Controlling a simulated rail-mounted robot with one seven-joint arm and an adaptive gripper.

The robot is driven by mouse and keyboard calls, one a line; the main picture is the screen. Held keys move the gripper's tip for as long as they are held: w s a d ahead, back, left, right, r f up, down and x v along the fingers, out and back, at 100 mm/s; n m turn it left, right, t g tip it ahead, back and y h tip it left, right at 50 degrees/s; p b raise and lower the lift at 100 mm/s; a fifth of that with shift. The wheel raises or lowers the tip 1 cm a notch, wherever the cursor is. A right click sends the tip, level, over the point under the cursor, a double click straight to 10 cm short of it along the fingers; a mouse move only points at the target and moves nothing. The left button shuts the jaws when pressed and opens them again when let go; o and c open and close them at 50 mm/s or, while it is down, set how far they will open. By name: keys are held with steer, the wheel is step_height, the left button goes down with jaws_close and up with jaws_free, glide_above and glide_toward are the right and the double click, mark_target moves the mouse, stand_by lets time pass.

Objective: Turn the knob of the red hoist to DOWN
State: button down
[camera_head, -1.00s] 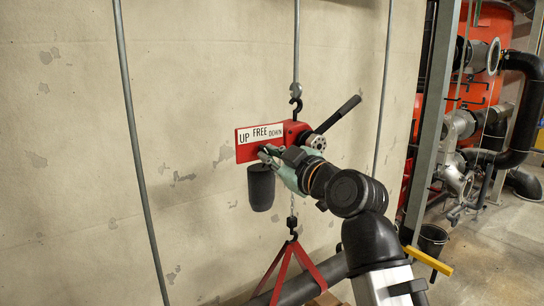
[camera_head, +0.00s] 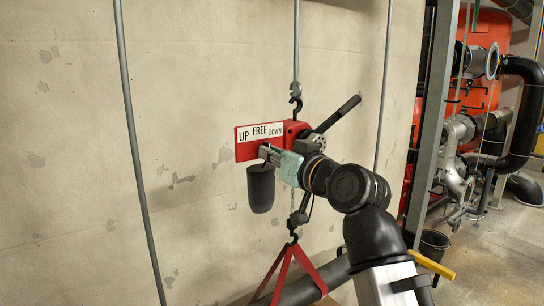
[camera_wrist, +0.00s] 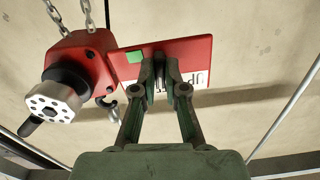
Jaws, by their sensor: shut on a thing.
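The red hoist (camera_head: 297,130) hangs from a hook before the wall. Its red plate (camera_head: 244,152) has a white label (camera_head: 261,132) reading UP, FREE, DOWN from left to right. My gripper (camera_head: 265,152) is at the plate's lower part, under the label. In the wrist view my gripper (camera_wrist: 160,70) has both fingers close together against the plate, shut on the small knob (camera_wrist: 159,66), which is mostly hidden between them. Which word the knob points to cannot be told.
A black cylinder (camera_head: 261,189) hangs just below the plate. A black lever (camera_head: 338,113) sticks out up-right from the hoist. Red slings (camera_head: 273,272) hold a dark pipe below. Grey vertical rods stand on both sides. A silver perforated wheel (camera_wrist: 52,102) sits left of my fingers in the wrist view.

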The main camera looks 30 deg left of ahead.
steer(key=m, duration=0.5)
steer(key=shift+p, duration=0.3)
stand_by(0.4)
steer(key=c, duration=1.2)
jaws_free()
steer(key=v, duration=1.2)
